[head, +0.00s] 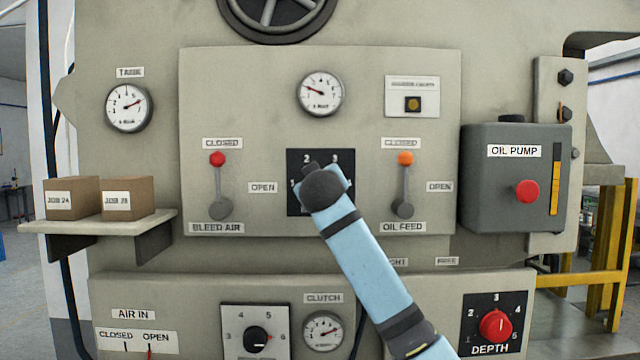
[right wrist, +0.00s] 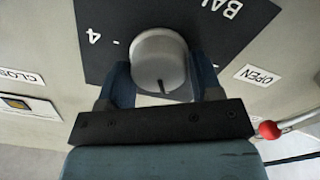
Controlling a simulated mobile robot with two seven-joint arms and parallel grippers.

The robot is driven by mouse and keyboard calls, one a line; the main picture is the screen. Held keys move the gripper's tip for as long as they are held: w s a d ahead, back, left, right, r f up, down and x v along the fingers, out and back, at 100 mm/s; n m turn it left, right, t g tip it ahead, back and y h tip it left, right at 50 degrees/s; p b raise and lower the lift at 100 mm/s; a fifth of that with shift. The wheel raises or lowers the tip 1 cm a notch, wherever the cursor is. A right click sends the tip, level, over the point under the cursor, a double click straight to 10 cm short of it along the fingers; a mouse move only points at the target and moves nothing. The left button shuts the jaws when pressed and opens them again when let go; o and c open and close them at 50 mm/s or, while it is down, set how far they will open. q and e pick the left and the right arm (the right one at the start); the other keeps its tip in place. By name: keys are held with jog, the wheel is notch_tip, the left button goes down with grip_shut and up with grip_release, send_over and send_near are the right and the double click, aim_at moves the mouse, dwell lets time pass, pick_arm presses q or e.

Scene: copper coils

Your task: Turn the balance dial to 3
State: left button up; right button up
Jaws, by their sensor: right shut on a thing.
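The balance dial is a light grey round knob (right wrist: 158,60) on a black square plate (head: 343,160) in the middle of the machine's panel. In the head view my right gripper (head: 322,180) covers the knob; the numbers 2 and 3 show above it. In the right wrist view my right gripper (right wrist: 162,82) has one finger on each side of the knob and is shut on it. A dark pointer line on the knob faces the gripper's palm; the number there is hidden. A 4 shows left of the knob. My left gripper is in neither view.
The bleed air lever (head: 219,185) with a red tip stands left of the plate, the oil feed lever (head: 404,185) with an orange tip right of it. A shelf (head: 100,222) with two boxes juts out at left. The oil pump box (head: 490,190) juts out at right.

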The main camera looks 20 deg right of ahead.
jog(key=shift+f+m, duration=0.1)
jog(key=shift+m, duration=0.2)
jog(key=m+b, duration=0.2)
jog(key=m, duration=0.2)
jog(key=shift+b, duration=0.4)
jog(key=m+b, duration=0.1)
jog(key=m, duration=0.3)
jog(key=shift+d+m, duration=0.1)
jog(key=shift+m, duration=0.2)
jog(key=shift+d+m, duration=0.1)
jog(key=shift+m, duration=1.1)
jog(key=shift+s, duration=0.1)
